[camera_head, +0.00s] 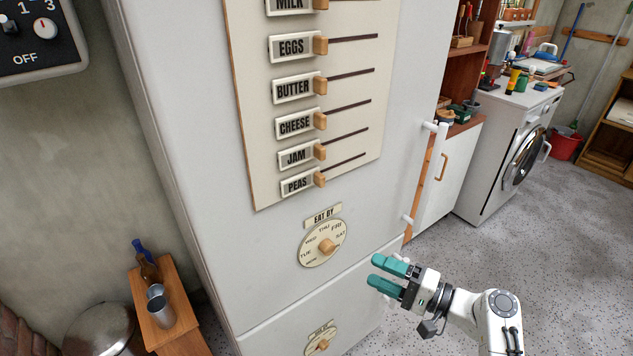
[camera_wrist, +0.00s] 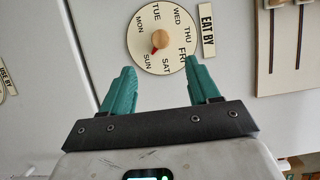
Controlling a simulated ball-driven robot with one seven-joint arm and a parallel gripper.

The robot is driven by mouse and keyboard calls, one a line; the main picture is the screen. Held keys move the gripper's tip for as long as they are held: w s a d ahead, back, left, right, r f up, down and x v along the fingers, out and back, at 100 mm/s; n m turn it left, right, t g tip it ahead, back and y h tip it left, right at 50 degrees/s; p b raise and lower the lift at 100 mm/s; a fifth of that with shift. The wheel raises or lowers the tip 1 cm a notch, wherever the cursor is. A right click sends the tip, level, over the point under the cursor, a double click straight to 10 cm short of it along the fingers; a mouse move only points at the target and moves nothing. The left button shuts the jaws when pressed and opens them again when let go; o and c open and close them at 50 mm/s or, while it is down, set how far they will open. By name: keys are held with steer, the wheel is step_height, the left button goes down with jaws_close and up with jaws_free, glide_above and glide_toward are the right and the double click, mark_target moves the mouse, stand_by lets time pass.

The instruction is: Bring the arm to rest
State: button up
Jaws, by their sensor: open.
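My gripper (camera_head: 381,275) is in front of the lower part of a white fridge (camera_head: 180,120), to the lower right of the EAT BY dial (camera_head: 311,250). Its two teal fingers are apart with nothing between them. In the wrist view my gripper (camera_wrist: 157,85) is also open and empty, with the EAT BY dial (camera_wrist: 148,62) beyond the fingertips. The dial is round and cream with weekday names and a wooden knob. I cannot tell the exact gap between the fingertips and the fridge front.
A board with labelled wooden sliders (camera_head: 350,110) is on the fridge above the dial. A second dial (camera_head: 322,343) is lower down. A wooden stool (camera_head: 178,305) with cups stands left. A washing machine (camera_head: 510,140) and red bucket (camera_head: 565,145) are back right. Speckled floor at right is clear.

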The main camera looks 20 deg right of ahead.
steer(key=s+a+f+n+g+h+p, duration=0.1)
steer(key=s+a+f+n+g+h, duration=0.1)
steer(key=s+a+f+n+g, duration=0.25)
steer(key=s+a+f+n+g+h+p, duration=0.1)
steer(key=s+f+g+h, duration=0.15)
steer(key=s+f, duration=0.45)
steer(key=s+d+r+n+g+h, duration=0.1)
steer(key=s+g+h, duration=0.1)
steer(key=s, duration=0.4)
steer(key=s+d+r+n+g+h, duration=0.1)
steer(key=s+d+h, duration=0.1)
steer(key=s, duration=0.4)
steer(key=s+d+n+g+h+p, duration=0.1)
steer(key=s+d+n+g+h, duration=0.1)
steer(key=s, duration=0.4)
steer(key=shift+s+d+r+g+h, duration=0.2)
steer(key=shift+s+r+g+h, duration=0.15)
steer(key=shift+h, duration=0.4)
